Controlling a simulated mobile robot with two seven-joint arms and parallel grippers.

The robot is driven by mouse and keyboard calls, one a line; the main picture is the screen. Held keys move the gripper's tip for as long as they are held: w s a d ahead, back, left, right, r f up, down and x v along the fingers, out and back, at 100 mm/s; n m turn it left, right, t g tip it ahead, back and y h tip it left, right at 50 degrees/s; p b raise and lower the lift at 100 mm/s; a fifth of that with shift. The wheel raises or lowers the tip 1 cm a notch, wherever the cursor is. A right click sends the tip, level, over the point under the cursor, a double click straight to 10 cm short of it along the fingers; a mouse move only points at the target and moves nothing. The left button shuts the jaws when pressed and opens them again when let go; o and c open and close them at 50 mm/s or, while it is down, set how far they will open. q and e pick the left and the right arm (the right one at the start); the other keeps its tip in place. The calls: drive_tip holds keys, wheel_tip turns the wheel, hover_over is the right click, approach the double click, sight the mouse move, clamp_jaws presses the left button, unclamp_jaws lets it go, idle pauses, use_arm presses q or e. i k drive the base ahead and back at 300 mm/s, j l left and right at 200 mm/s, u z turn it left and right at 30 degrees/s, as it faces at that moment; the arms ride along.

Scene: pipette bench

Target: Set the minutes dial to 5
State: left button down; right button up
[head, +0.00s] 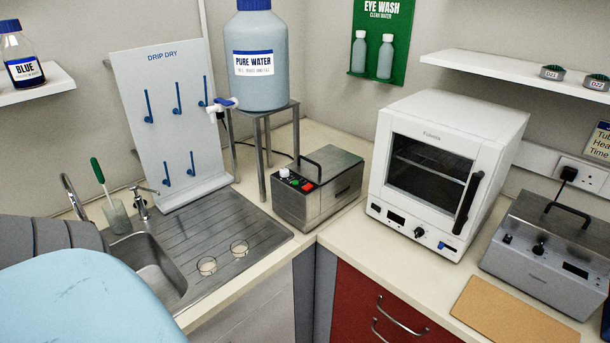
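No dial in the head view has a readable minutes label, so I cannot tell which one is the minutes dial. A grey metal heater box (550,262) at the right has two dark knobs, a left knob (508,239) and a right knob (538,249), beside a small dark display (575,270). The white oven (450,165) has a dark dial (419,232) between a display and a blue-marked switch; its door is shut. The settings of these dials are too small to read. Neither of my grippers is in view.
A brown board (505,311) lies before the heater box. A steel box with buttons (318,188) stands left of the oven. The sink (160,270) and drainer with two glass dishes are at the left. A partly cut-off sign (598,142) hangs at the right.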

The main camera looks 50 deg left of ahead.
sight(284, 173)
drive_tip(key=u, duration=1.4)
drive_tip(key=i+l+u, duration=0.5)
drive_tip(key=l+u, duration=0.1)
drive_tip(key=u, duration=0.95)
